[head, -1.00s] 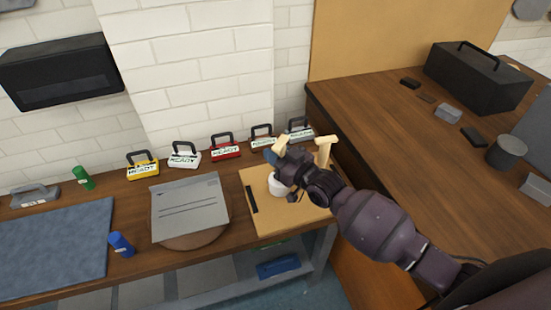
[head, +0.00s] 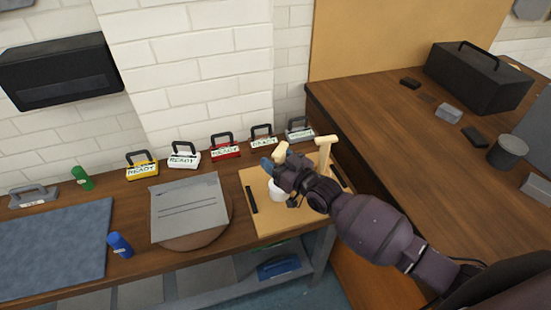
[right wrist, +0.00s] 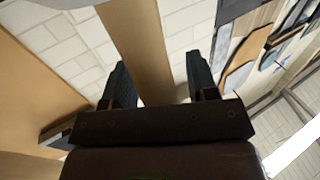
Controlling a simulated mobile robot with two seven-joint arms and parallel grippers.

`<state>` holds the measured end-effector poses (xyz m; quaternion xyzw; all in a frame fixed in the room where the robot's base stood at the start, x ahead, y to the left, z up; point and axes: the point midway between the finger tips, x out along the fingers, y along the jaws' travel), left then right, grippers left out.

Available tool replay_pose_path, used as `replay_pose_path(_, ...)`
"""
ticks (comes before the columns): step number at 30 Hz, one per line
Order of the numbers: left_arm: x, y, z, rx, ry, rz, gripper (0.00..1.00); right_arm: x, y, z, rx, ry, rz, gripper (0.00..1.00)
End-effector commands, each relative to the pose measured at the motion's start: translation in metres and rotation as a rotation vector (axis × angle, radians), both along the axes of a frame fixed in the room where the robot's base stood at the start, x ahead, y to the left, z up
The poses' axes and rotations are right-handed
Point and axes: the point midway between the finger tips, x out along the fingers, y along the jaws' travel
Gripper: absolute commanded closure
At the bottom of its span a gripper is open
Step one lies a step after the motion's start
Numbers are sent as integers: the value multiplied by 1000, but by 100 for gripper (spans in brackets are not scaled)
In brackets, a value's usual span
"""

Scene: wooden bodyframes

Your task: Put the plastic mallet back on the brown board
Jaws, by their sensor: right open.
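The light brown board (head: 262,226) lies at the right end of the bench, with a dark strip along each side. My right gripper (head: 268,165) is above the board, beside the front-left post. In the right wrist view its fingers (right wrist: 160,82) are apart, with a pale wooden bar (right wrist: 138,45) showing between them. A white rounded piece (head: 277,196) shows just under the gripper; I cannot tell if it belongs to the mallet. My left gripper is not in view.
A grey panel (head: 190,208) on a round wooden disc stands left of the board. Several handled boxes, including a red one (head: 225,150), line the wall. A blue mat (head: 50,245) and a blue bottle (head: 120,245) are further left. A dark wooden counter (head: 400,140) is at right.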

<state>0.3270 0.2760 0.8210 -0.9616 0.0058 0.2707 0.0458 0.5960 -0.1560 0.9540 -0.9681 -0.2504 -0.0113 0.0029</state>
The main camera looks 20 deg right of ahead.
Motion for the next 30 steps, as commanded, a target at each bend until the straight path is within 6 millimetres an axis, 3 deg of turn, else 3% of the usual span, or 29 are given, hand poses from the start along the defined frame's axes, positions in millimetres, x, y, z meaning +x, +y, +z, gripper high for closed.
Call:
replay_pose_path(7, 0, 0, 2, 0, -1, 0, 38, -8, -5, 2, 0, 1, -1, 47)
replay_pose_path(21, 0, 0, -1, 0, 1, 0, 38, -83, -46, 0, -1, 0, 0, 47)
replay_pose_path(30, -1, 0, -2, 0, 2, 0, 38, -104, -58, 1, -1, 0, 0, 47)
